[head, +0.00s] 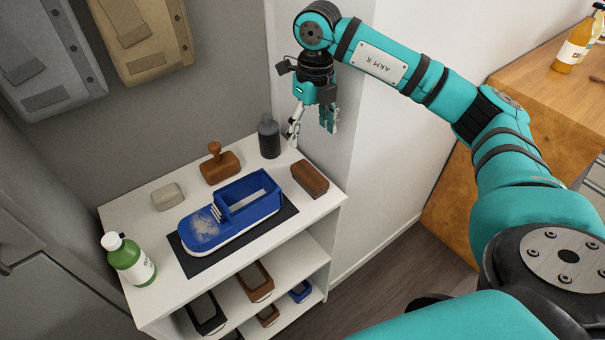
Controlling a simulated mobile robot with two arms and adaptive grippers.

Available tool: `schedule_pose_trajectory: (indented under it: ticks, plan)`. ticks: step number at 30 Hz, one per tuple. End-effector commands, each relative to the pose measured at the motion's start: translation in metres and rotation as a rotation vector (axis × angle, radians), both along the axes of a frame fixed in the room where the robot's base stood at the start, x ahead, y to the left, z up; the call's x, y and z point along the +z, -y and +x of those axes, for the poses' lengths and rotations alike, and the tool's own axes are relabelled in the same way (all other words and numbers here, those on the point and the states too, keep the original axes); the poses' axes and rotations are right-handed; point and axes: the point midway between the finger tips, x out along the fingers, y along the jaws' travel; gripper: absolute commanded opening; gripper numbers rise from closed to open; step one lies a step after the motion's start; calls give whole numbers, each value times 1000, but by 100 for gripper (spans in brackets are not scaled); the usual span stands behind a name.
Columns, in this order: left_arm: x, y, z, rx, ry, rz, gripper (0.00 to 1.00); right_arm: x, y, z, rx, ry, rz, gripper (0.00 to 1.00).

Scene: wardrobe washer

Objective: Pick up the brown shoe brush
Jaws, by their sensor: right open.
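A brown block-shaped brush (310,179) lies on the right end of the white shelf top. Another brown item with an upright knob handle (220,167) stands at the back; I cannot tell whether it is a brush too. My right gripper (312,129) is open and empty, pointing down above the back right corner of the shelf. In the picture it is above the block-shaped brush and apart from it. My left gripper is not in view.
A blue shoe (204,229) sits on a dark mat (283,216) mid-shelf. A dark bottle (269,138) stands near the gripper. A grey block (167,197) and green bottle (130,260) are left. Shoes fill the lower shelves (304,259). A wall edge rises behind the shelf's right end.

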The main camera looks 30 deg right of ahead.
Motion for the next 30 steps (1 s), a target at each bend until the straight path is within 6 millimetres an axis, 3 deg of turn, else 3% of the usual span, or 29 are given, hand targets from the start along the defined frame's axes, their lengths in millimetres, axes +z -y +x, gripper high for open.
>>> schedule_pose_trajectory:
  ticks: [5,18,30]
  plan:
    - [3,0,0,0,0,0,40,-11,12,-3,-19,-15,-42,75]
    - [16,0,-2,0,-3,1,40,-101,10,-2,-16,-12,-36,75]
    - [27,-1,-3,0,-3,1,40,-139,8,4,-16,-12,-35,75]
